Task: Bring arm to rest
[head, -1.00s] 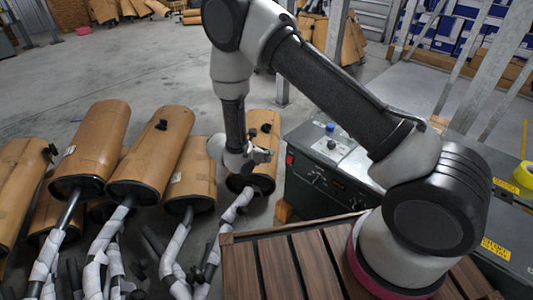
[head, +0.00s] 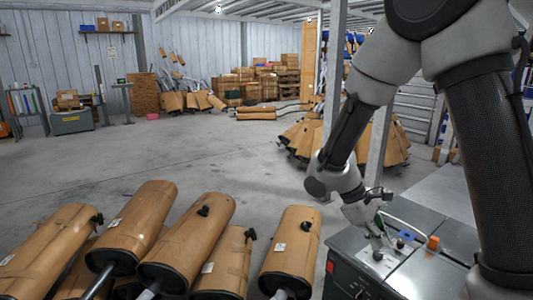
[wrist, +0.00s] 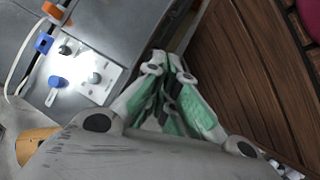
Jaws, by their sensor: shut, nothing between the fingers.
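My gripper (head: 377,248) points down over the top of a grey machine box in the head view. It also shows in the wrist view (wrist: 168,62), where its green-padded fingers converge at the tips with nothing between them. My arm comes down from the upper right, bent at the elbow. In the wrist view the fingertips appear between the grey box and brown wooden slats. I cannot tell the exact gap between the fingertips and the box.
The grey box (head: 345,278) has a control plate (wrist: 75,75) with knobs on top. Several cardboard-wrapped mufflers (head: 190,240) stand at the lower left. A grey post (head: 380,145) rises behind my forearm. Open concrete floor (head: 150,155) lies beyond the mufflers.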

